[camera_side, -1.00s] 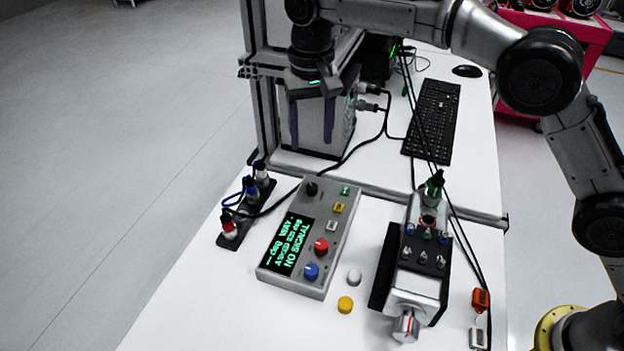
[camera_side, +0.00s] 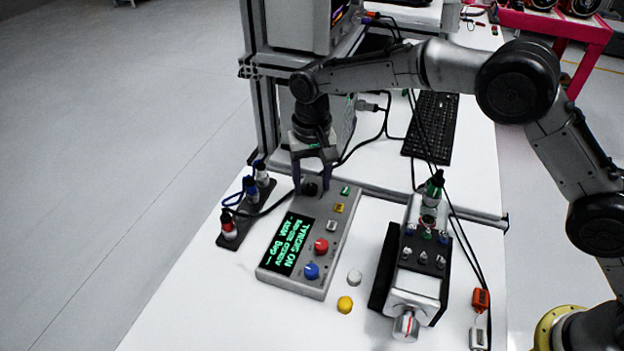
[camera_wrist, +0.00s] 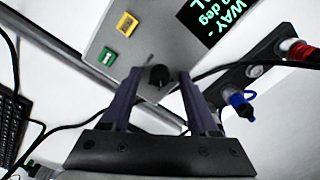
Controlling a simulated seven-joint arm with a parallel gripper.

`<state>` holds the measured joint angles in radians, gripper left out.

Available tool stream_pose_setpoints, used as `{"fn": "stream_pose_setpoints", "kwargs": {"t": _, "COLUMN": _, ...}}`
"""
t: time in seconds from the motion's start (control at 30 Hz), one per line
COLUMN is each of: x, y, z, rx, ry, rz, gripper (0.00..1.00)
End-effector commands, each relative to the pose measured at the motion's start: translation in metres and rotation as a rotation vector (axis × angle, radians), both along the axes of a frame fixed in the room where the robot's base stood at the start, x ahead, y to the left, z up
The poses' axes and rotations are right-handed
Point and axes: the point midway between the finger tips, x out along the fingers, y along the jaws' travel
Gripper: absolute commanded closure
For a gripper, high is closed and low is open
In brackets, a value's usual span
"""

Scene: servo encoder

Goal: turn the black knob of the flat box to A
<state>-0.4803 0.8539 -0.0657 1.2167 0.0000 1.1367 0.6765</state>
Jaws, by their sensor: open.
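The knob's pointer and any letter A are too small or hidden to read.
Red (camera_side: 321,246) and blue (camera_side: 311,271) knobs and small buttons share the box top. A connector strip (camera_side: 233,236) with cables stands left of the box. A motor fixture (camera_side: 418,265) stands to the right. Loose white and yellow caps (camera_side: 345,304) lie between.

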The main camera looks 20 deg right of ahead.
Motion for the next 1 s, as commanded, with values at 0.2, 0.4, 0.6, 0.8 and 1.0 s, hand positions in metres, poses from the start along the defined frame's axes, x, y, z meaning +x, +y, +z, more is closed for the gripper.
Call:
{"fn": "stream_pose_setpoints", "kwargs": {"t": 0.2, "x": 0.0, "y": 0.0, "z": 0.0002, "rx": 0.0, "ry": 0.0, "rz": 0.0, "gripper": 0.61}}
{"fn": "stream_pose_setpoints", "kwargs": {"t": 0.4, "x": 0.0001, "y": 0.0, "z": 0.0004, "rx": 0.0, "ry": 0.0, "rz": 0.0, "gripper": 0.97}}
{"fn": "stream_pose_setpoints", "kwargs": {"t": 0.6, "x": 0.0001, "y": 0.0, "z": 0.0006, "rx": 0.0, "ry": 0.0, "rz": 0.0, "gripper": 1.0}}
{"fn": "stream_pose_setpoints", "kwargs": {"t": 0.8, "x": 0.0002, "y": 0.0, "z": 0.0009, "rx": 0.0, "ry": -0.001, "rz": 0.023, "gripper": 1.0}}
{"fn": "stream_pose_setpoints", "kwargs": {"t": 1.0, "x": 0.0004, "y": 0.0, "z": 0.0015, "rx": 0.001, "ry": -0.001, "rz": 0.112, "gripper": 1.0}}
